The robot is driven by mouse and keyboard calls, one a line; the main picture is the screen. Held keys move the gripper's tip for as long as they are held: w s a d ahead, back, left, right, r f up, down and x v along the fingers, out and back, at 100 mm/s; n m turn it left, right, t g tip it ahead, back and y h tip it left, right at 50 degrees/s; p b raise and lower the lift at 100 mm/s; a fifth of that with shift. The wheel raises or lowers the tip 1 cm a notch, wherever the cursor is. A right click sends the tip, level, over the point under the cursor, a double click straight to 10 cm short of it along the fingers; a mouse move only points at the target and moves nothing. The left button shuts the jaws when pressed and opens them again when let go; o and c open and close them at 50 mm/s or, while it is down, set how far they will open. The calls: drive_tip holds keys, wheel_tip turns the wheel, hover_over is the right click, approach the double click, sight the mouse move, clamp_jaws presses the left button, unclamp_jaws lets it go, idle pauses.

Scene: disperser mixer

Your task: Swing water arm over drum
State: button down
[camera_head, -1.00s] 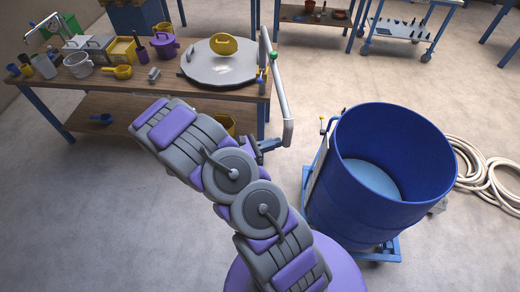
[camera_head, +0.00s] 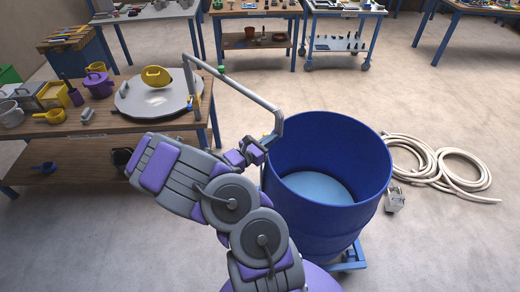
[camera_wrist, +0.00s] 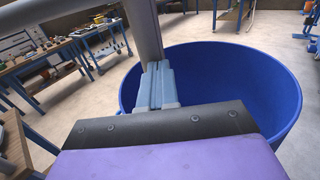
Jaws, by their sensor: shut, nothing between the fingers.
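The water arm (camera_head: 240,84) is a grey pipe. It runs from a post at the table's right end and bends down beside the drum's left rim. The blue drum (camera_head: 330,214) is upright and open, with a pale blue inside bottom. In the wrist view the pipe (camera_wrist: 144,30) rises just behind my fingers, and the drum (camera_wrist: 255,75) lies beyond. My gripper (camera_head: 264,142) is shut and empty, close against the pipe's down-bent end at the drum's left rim. I cannot tell whether they touch. The pipe's lower tip is hidden.
A wooden worktable (camera_head: 105,122) at left holds a round grey lid (camera_head: 152,98) with a yellow handle, pots and tubs. A coiled cream hose (camera_head: 440,168) lies on the floor right of the drum. Other benches stand at the back. Open floor lies between.

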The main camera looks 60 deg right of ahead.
drive_tip(key=w+b+x, duration=0.1)
drive_tip(key=b+x, duration=0.1)
drive_tip(key=x, duration=1.4)
drive_tip(key=shift+d+r+b, duration=0.2)
drive_tip(key=shift+d+b, duration=0.2)
drive_tip(key=shift+d, duration=0.15)
